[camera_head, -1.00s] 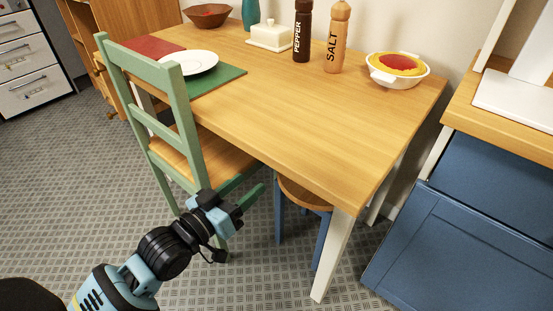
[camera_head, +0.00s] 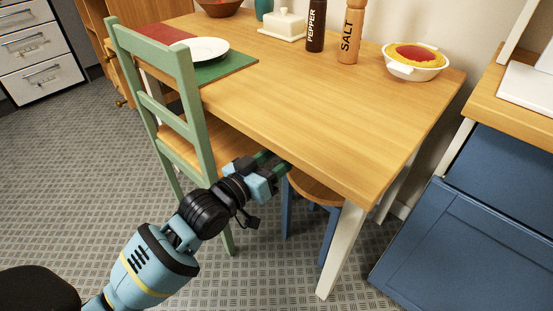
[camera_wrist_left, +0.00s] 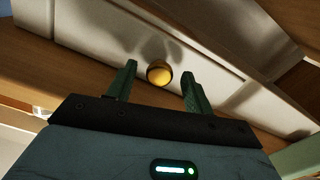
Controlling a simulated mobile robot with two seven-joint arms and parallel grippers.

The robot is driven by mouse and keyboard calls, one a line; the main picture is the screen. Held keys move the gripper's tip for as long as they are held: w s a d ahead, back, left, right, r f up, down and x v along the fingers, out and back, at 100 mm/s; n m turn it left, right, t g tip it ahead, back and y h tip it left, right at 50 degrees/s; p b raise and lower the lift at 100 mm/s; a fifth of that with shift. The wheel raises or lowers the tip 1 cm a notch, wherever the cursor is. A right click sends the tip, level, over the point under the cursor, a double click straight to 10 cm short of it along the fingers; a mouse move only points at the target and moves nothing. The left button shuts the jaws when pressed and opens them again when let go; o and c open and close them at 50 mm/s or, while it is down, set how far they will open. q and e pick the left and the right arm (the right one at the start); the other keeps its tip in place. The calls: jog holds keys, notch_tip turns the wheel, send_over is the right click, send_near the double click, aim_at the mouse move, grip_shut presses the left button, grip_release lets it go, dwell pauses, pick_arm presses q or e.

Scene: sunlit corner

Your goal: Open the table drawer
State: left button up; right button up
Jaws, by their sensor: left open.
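The wooden table (camera_head: 330,115) has white legs and fills the middle of the head view. Its drawer is hidden under the tabletop edge there. In the left wrist view a white drawer front (camera_wrist_left: 95,38) shows, with a round yellow knob (camera_wrist_left: 159,73) on it. My left gripper (camera_head: 274,165) reaches under the table's front edge, between the green chair and the stool. In the left wrist view it is open (camera_wrist_left: 159,84), with the knob in line between its fingertips. I cannot tell whether the fingers touch it. My right gripper is not in view.
The green chair (camera_head: 190,105) stands close left of my left arm. A stool (camera_head: 315,190) with blue legs is under the table. A blue cabinet (camera_head: 450,235) stands at the right. Plate, shakers and dishes are on the tabletop. Floor at the left is open.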

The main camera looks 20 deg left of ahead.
pick_arm(q)
jog(key=c, duration=0.9)
grip_shut()
jog(key=shift+s, duration=0.1)
